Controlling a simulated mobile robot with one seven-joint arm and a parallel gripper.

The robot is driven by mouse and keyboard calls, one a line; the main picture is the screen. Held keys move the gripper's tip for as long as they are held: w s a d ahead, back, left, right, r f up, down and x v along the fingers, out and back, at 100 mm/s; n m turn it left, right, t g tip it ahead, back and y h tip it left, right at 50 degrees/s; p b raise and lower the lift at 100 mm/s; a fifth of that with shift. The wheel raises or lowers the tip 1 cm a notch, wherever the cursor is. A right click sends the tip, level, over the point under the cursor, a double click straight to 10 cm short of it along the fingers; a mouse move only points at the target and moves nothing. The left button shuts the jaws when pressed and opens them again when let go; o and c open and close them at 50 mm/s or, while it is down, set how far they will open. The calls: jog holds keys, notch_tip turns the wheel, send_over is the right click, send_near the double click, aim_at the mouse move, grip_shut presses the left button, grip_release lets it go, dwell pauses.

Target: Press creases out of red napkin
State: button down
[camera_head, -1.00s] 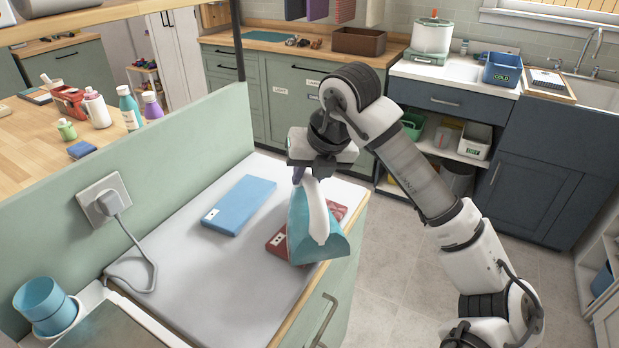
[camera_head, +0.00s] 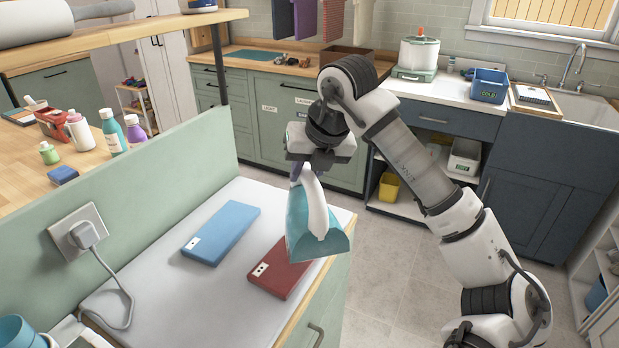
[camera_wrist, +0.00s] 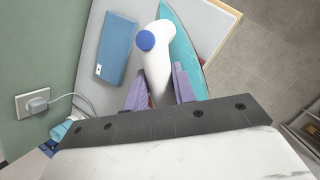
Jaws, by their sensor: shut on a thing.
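A folded red napkin (camera_head: 283,273) with a white tag lies on the grey-white ironing surface (camera_head: 155,260), near its right edge. A teal and white iron (camera_head: 314,226) hangs upright over the napkin's right side and hides part of it. I cannot tell whether the iron touches it. My gripper (camera_head: 305,170) is shut on the iron. In the wrist view the purple fingers (camera_wrist: 160,88) sit on both sides of the white handle, and the iron's teal body (camera_wrist: 185,60) shows beyond. The red napkin is mostly hidden there.
A folded blue napkin (camera_head: 221,233) lies left of the red one; it also shows in the wrist view (camera_wrist: 116,48). A plug sits in the wall outlet (camera_head: 80,233), its cord running onto the surface. Bottles (camera_head: 112,131) stand on the wooden counter at left.

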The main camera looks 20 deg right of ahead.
jog(key=shift+w+d+r+p, duration=0.1)
jog(key=shift+r+p, duration=0.1)
jog(key=shift+r, duration=0.3)
jog(key=shift+w+d+r+p, duration=0.1)
jog(key=shift+r+p, duration=0.1)
jog(key=shift+r, duration=0.25)
jog(key=shift+s+a+r+p, duration=0.1)
jog(key=shift+r+p, duration=0.65)
jog(key=shift+r, duration=0.6)
